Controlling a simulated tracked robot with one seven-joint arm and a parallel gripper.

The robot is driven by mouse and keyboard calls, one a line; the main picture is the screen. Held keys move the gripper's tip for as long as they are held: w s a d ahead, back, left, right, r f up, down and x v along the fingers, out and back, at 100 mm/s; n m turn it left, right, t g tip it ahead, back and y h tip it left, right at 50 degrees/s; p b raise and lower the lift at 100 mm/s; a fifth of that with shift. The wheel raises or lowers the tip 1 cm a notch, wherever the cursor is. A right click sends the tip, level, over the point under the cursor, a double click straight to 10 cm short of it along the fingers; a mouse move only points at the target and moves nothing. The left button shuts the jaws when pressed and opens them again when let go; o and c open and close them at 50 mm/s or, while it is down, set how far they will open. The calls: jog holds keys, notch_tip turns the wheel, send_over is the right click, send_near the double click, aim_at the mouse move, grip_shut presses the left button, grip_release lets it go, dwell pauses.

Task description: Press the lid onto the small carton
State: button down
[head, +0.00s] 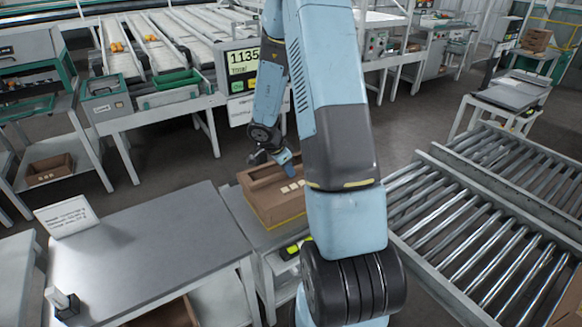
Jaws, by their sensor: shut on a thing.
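The small brown carton (281,213) stands on a low grey stand at the middle of the head view, partly behind my arm. A brown lid (262,174) shows at its upper side; whether it is seated or tilted I cannot tell. Pale squares show on the carton's top near my arm. My gripper (283,160) is at the far edge of the carton's top, pointing down, shut on the lid. The fingertips are small and their contact is hard to see. My arm hides the carton's right side.
A grey table (150,240) with a paper sign (67,216) stands at the left. A roller conveyor (480,220) runs along the right. A weighing display (242,75) and sorting lanes with green trays are behind. A grey stand surface (238,213) is bare left of the carton.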

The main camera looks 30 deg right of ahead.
jog(key=shift+f, duration=0.65)
dwell(0.9)
jog(key=c, duration=0.9)
grip_release()
jog(key=shift+c, duration=0.2)
jog(key=shift+c, duration=0.2)
jog(key=shift+c, duration=1.4)
jog(key=shift+r, duration=4)
